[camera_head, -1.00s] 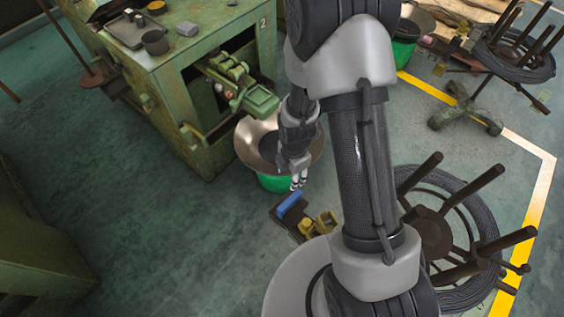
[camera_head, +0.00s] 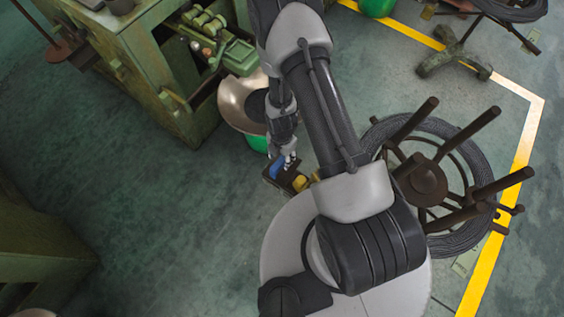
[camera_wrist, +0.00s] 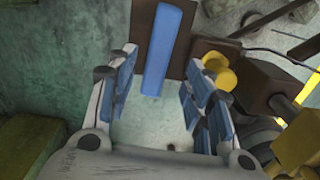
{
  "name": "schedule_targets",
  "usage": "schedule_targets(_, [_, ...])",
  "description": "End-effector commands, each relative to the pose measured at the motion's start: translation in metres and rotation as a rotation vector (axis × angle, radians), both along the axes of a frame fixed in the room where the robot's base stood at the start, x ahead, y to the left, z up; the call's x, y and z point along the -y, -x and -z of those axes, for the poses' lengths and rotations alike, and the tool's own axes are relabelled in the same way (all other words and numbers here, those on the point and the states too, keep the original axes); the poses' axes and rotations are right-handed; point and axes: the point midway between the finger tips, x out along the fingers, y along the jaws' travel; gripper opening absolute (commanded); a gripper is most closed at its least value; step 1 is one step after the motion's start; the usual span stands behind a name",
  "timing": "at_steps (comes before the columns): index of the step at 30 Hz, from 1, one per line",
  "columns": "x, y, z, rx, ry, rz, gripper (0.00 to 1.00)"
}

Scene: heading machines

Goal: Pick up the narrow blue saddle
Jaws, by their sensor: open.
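The narrow blue saddle (camera_head: 276,168) is a long blue bar on a dark brown plate near the floor, beside yellow parts. In the wrist view the blue saddle (camera_wrist: 163,52) stands lengthwise at the top centre. My gripper (camera_head: 288,161) is close to the saddle in the head view. In the wrist view my gripper (camera_wrist: 160,68) is open, with blue-padded fingers on either side of the saddle's near end in the picture. I cannot tell how much height separates them. No contact shows.
A brown bowl (camera_head: 234,100) on a green base stands just behind the saddle, beside a green machine (camera_head: 150,85). A dark wire coil on a spoked reel (camera_head: 425,180) stands at the right. Yellow parts (camera_wrist: 218,72) lie right of the saddle. Floor at the left is clear.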

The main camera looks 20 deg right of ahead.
Motion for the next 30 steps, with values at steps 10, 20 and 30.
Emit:
schedule_targets(10, [0.003, -0.005, 0.032, -0.001, 0.001, 0.002, 0.47])
schedule_targets(20, [0.004, -0.007, 0.055, 0.001, -0.001, 0.001, 0.47])
schedule_targets(30, [0.004, -0.006, 0.055, 0.000, 0.000, 0.001, 0.29])
